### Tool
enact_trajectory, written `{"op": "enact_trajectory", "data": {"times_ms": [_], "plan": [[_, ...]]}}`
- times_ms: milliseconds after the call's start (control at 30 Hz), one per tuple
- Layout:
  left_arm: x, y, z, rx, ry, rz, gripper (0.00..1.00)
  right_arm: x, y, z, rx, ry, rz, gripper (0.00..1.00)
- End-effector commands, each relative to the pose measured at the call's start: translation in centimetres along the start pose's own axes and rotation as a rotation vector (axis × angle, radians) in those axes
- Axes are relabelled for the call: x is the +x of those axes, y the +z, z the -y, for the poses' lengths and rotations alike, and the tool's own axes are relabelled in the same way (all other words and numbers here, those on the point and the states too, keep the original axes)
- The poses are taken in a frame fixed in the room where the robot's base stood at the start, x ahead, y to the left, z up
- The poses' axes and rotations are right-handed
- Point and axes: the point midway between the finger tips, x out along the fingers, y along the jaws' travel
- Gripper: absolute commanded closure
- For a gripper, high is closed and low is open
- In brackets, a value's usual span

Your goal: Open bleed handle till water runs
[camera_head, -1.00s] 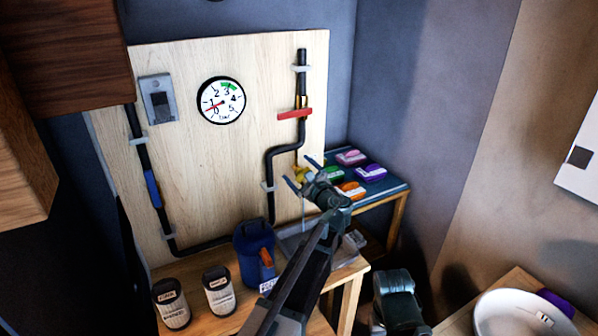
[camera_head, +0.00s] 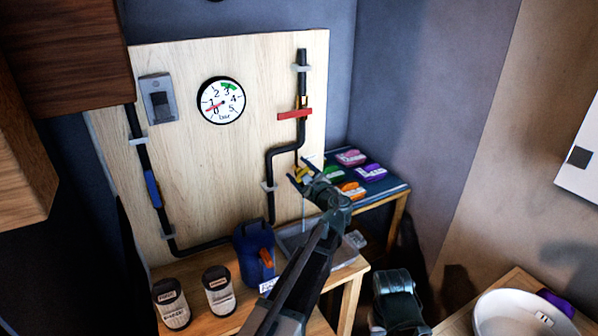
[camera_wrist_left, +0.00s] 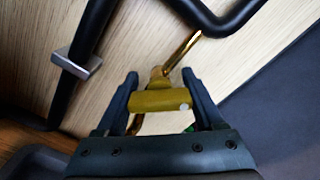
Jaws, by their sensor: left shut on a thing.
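The yellow bleed handle (camera_wrist_left: 158,101) lies as a short bar between both fingers of my left gripper (camera_wrist_left: 159,92) in the left wrist view. The fingers are shut on it. A brass tube (camera_wrist_left: 184,52) rises from behind it. In the head view my left gripper (camera_head: 303,170) is at the lower right of the board, by the black pipe (camera_head: 270,168), and partly covers the handle. A thin pale vertical line shows below the gripper, above a clear tray (camera_head: 290,239); I cannot tell whether it is water. The gauge (camera_head: 221,101) has a red needle near the low end.
A red lever (camera_head: 295,114) crosses the pipe above my gripper. A blue jug (camera_head: 252,252) and two labelled cans (camera_head: 170,304) (camera_head: 219,291) stand on the wooden bench. Colored packs lie on a blue shelf (camera_head: 394,184) to the right of the gripper.

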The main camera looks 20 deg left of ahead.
Motion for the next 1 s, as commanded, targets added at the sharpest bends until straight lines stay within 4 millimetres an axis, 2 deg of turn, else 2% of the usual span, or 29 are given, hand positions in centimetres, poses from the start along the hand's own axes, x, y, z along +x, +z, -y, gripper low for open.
{"op": "enact_trajectory", "data": {"times_ms": [100,133,300,533,667,1000], "plan": [[0.0,0.0,-0.1,0.0,0.001,0.0,0.86,0.0,0.0,0.0,0.0,0.0,0.0,0.5],[0.0,0.0,-0.1,0.0,0.001,0.0,0.28,0.0,0.0,0.0,0.0,0.0,0.0,0.5],[0.0,0.0,0.0,0.001,0.001,0.0,0.0,0.0,0.0,0.0,0.0,0.0,0.0,0.5],[-0.1,0.0,0.0,0.001,0.0,0.0,0.0,0.0,0.0,0.0,0.0,0.0,0.0,0.5],[-1.2,0.0,-0.1,0.001,-0.001,-0.001,0.0,0.0,0.0,0.0,0.0,0.0,0.0,0.5],[-8.3,0.1,-0.1,0.001,-0.002,-0.003,0.0,0.0,0.0,0.0,0.0,0.0,0.0,0.5]]}}
